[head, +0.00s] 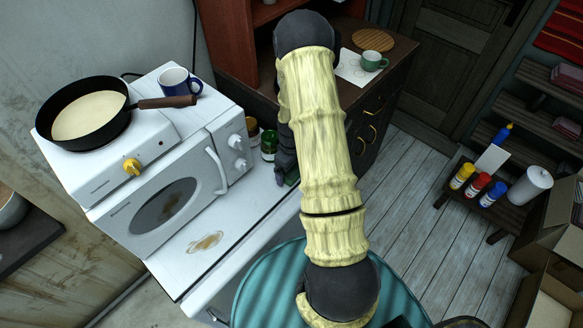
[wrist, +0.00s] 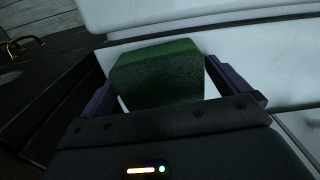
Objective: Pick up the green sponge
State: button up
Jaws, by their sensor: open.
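The green sponge (wrist: 158,75) lies on a white surface in the wrist view, between the two fingers of my gripper (wrist: 175,92). The fingers are open, with a narrow gap of white visible at the sponge's right side and a thin one at its left. In the head view my arm hides most of the sponge; a small green bit (head: 291,178) shows by my gripper (head: 281,186), at the right end of the white counter (head: 255,205).
A white oven (head: 165,205) with a pan (head: 85,115) and blue mug (head: 174,82) on top stands left. Jars (head: 268,146) stand behind my gripper. A dark cabinet with a green cup (head: 373,61) is at the back. A brown spill (head: 205,243) marks the counter's front.

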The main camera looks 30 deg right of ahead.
jog(key=shift+f, duration=0.15)
jog(key=shift+c, duration=0.2)
jog(key=c, duration=0.7)
notch_tip(320, 180, up, 10)
jog(key=shift+r+b, duration=0.1)
jog(key=shift+b, duration=0.9)
